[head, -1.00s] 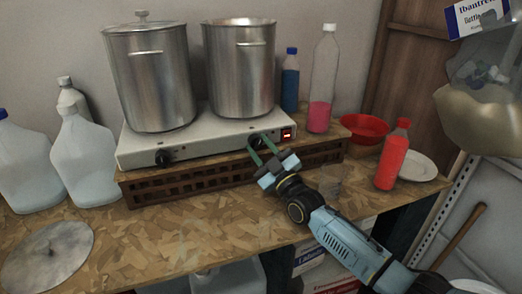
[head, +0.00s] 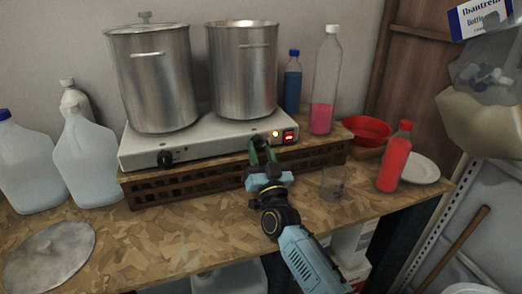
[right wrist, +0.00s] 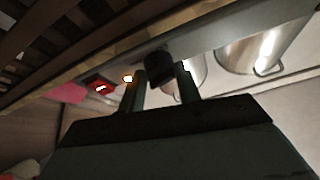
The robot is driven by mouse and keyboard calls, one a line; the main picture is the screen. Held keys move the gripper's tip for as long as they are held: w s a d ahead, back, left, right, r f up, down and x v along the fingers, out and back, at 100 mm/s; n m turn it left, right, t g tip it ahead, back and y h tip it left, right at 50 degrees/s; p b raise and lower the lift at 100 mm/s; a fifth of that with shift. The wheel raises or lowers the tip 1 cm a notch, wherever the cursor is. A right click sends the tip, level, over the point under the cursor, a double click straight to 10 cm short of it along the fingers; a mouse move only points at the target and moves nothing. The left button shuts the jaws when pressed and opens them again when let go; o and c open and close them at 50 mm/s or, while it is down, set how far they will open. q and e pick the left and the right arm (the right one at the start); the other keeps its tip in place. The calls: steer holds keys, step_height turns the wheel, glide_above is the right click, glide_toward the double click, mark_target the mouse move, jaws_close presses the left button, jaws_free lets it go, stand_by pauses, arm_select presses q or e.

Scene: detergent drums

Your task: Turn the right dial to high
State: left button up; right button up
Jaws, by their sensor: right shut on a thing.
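The hot plate (head: 215,138) stands on a slatted wooden riser and carries two steel pots. Its black left dial (head: 165,158) is in plain view. My right gripper (head: 261,148) is at the front panel, shut on the right dial, which is mostly hidden behind the fingers in the head view. In the right wrist view the dark right dial (right wrist: 158,66) shows between the two green fingertips (right wrist: 161,82). A small lamp (head: 275,133) beside it glows, and the red switch (head: 289,136) is lit. The dial's exact setting cannot be read. My left gripper is not in view.
The left pot (head: 152,75) has a lid; the right pot (head: 242,70) is open. A red bottle (head: 394,157), a clear glass (head: 333,182) and a red bowl (head: 368,131) stand to the right. White jugs (head: 84,160) stand left. The front of the board is mostly clear.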

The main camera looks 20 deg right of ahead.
mark_target(259, 147)
steer(key=shift+m, duration=0.4)
steer(key=o, duration=1)
steer(key=shift+c, duration=0.2)
steer(key=shift+s+f, duration=0.2)
steer(key=shift+s, duration=0.1)
steer(key=v, duration=0.3)
steer(key=shift+w+a, duration=0.1)
steer(key=s, duration=1.1)
steer(key=shift+s+a+r+p, duration=0.2)
steer(key=shift+s+a+p, duration=0.1)
steer(key=shift+p, duration=0.15)
